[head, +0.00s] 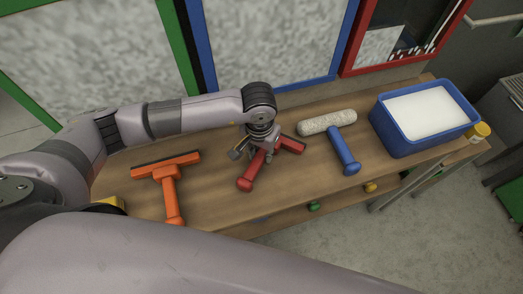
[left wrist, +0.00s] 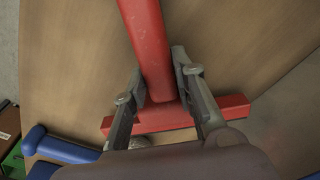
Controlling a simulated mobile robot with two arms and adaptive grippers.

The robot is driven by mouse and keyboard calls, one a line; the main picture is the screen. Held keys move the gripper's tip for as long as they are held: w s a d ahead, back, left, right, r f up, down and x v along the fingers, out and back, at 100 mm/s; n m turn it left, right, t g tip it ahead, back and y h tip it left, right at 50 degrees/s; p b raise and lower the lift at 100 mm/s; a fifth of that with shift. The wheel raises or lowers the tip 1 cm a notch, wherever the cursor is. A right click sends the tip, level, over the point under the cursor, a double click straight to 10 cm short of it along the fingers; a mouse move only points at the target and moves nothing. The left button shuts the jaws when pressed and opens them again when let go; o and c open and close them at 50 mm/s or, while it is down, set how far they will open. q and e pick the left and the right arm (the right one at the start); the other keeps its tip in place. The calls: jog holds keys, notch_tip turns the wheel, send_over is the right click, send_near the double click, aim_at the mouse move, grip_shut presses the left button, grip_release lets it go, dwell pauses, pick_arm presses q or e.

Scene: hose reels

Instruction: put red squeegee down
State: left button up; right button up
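The red squeegee (head: 292,145) lies at a slant on or just above the wooden bench, under my left gripper (head: 258,158) in the head view. Its handle end points toward the bench's front edge. In the left wrist view the red handle (left wrist: 148,40) runs between the two fingers of my left gripper (left wrist: 160,75), close to the squeegee's crosspiece (left wrist: 235,103). The fingers sit close on both sides of the handle and look shut on it. Whether the squeegee's underside touches the bench is hidden. My right gripper is not in view.
An orange squeegee (head: 168,180) lies to the left on the bench (head: 215,208). A paint roller with a blue handle (head: 343,150) lies to the right. A blue tub (head: 410,141) with white content stands at the right end. Framed panels stand behind.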

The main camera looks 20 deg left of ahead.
aim_at(260, 155)
pick_arm(q)
jog(key=o, duration=0.4)
jog(key=shift+r, duration=0.15)
jog(key=shift+r, duration=0.15)
jog(key=r+b, duration=0.1)
jog(key=r, duration=0.7)
jog(key=r+b, duration=0.1)
jog(key=r, duration=0.2)
jog(key=shift+s+a+r+b, duration=0.1)
jog(key=shift+s+r+b, duration=0.2)
jog(key=shift+r, duration=0.1)
jog(key=shift+f, duration=0.1)
